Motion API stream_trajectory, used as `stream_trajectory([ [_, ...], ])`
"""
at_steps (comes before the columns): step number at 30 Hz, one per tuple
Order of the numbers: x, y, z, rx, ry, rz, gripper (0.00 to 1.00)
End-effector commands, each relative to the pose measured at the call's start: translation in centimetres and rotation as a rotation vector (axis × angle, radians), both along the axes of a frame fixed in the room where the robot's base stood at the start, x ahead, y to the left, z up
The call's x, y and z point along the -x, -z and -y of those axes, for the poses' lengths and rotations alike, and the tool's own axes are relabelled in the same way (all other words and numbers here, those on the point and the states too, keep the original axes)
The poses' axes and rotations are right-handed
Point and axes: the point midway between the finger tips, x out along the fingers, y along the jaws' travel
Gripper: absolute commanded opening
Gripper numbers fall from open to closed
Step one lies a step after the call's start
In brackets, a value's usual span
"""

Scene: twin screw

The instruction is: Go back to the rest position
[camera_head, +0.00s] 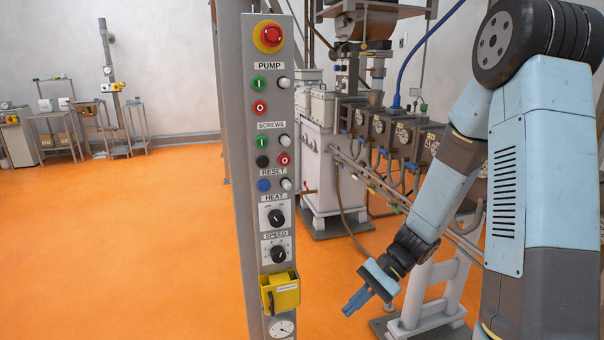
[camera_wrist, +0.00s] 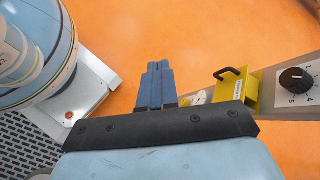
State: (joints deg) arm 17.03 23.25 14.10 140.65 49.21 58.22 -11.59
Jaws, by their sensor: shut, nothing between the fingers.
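My gripper (camera_head: 356,302) is at the lower middle of the head view, to the right of the control column. Its blue fingers are together with nothing between them, and they point down and to the left. In the wrist view the shut fingers (camera_wrist: 154,82) show against the orange floor. The grey control column (camera_head: 250,200) stands apart from my gripper, to its left. It carries labelled buttons, a HEAT knob (camera_head: 276,217), a SPEED knob (camera_head: 278,254) and a red emergency button (camera_head: 270,36) on top.
A yellow box (camera_head: 283,292) juts from the column's lower part, near my fingers; it also shows in the wrist view (camera_wrist: 238,90). The screw machine (camera_head: 322,150) with pipes stands behind my arm. Open orange floor (camera_head: 130,230) lies left of the column. Benches (camera_head: 55,115) stand far left.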

Motion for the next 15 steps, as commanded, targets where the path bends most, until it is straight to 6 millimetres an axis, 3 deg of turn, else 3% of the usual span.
stream_trajectory([
  [15, 1.6, -8.3, 3.5, 0.275, -0.205, 0.336, 0.00],
])
